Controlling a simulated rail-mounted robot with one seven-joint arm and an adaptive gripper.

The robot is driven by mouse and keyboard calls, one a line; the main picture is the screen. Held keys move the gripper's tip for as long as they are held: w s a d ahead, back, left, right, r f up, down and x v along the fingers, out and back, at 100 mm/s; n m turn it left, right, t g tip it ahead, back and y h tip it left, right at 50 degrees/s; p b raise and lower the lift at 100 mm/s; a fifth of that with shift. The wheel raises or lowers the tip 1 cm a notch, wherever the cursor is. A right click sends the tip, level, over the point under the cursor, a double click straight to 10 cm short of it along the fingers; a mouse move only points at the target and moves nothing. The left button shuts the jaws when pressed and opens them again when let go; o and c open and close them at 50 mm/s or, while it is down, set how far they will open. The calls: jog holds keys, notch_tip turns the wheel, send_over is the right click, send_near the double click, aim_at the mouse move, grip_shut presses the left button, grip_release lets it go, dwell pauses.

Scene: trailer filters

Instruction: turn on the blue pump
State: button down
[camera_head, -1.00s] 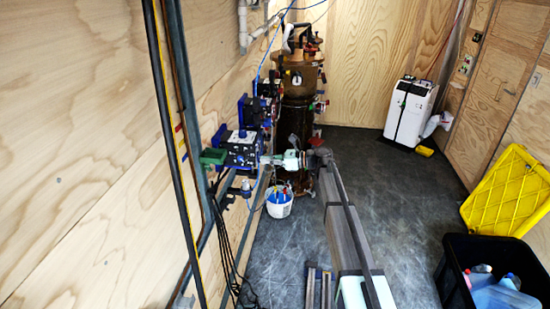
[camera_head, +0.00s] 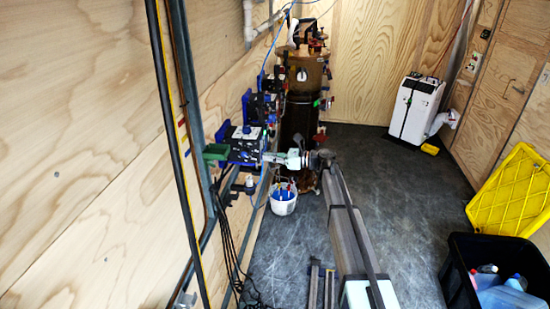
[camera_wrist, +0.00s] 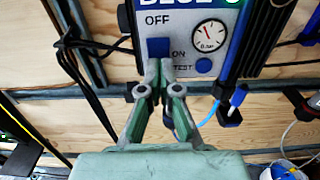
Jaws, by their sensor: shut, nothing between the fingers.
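The blue pump (camera_head: 246,146) is a dark box with blue parts, mounted on the left wall. In the wrist view its front (camera_wrist: 240,62) shows a partly cut-off "BLUE" label, OFF and ON marks, a gauge (camera_wrist: 209,35) and a round blue TEST button (camera_wrist: 203,65). A square blue switch (camera_wrist: 159,47) sits between OFF and ON; I cannot tell its state. My gripper (camera_wrist: 159,68) is shut and empty, its tips just below the switch and left of ON. Whether they touch is unclear. In the head view, my gripper (camera_head: 272,157) is at the pump's right side.
Similar wall units (camera_head: 264,105) and a brown cylindrical vessel (camera_head: 303,100) stand behind the pump. A white bucket (camera_head: 283,205) is on the floor below. Dark cables (camera_wrist: 68,40) hang left of the pump. A black bin (camera_head: 462,252) and yellow lid (camera_head: 515,190) lie right.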

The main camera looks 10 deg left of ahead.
jog(key=d+f+b, duration=0.1)
jog(key=d+b, duration=0.2)
jog(key=d, duration=1.1)
jog(key=shift+s+f, duration=0.2)
jog(key=shift+f, duration=0.15)
